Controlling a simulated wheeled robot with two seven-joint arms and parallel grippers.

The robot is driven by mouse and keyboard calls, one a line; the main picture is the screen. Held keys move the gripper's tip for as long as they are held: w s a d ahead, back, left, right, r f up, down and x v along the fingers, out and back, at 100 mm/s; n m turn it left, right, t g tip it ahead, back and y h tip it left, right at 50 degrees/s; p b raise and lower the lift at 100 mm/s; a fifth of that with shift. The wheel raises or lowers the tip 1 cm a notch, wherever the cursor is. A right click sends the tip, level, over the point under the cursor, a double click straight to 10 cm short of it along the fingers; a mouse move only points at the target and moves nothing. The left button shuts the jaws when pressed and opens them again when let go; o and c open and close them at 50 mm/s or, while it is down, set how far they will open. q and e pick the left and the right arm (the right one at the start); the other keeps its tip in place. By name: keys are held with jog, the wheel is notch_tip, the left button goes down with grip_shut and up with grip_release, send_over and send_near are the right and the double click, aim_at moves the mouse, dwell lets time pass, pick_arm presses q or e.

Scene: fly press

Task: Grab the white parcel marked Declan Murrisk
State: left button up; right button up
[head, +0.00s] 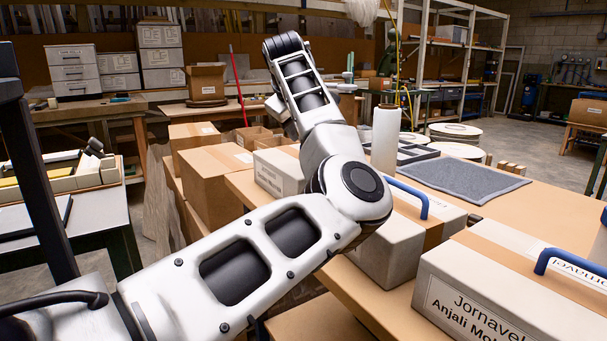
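No label in view can be read as Declan Murrisk. A white parcel (500,285) with brown tape and a blue handle stands at the front right; its label begins "Jornavel, Anjali" and is cut off by the frame edge. A second white parcel (385,255) with a blue handle stands behind it to the left, partly covered by my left arm. A third white parcel (278,170) stands farther back, its label too small to read. My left arm crosses the middle and bends upward, but I see no gripper fingers on it. My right gripper is out of view.
The parcels stand on a brown tabletop (512,210) with a grey mat (465,178), a dark divided tray (412,152) and a white cylinder (385,138). Brown cardboard boxes (215,185) are stacked left of it.

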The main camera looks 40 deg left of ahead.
pick_arm(q)
jog(key=x, duration=0.5)
jog(key=shift+a+f, duration=0.1)
jog(key=shift+a, duration=0.05)
grip_shut()
dwell(1.2)
jog(key=shift+r+p, duration=0.25)
jog(key=shift+p, duration=0.05)
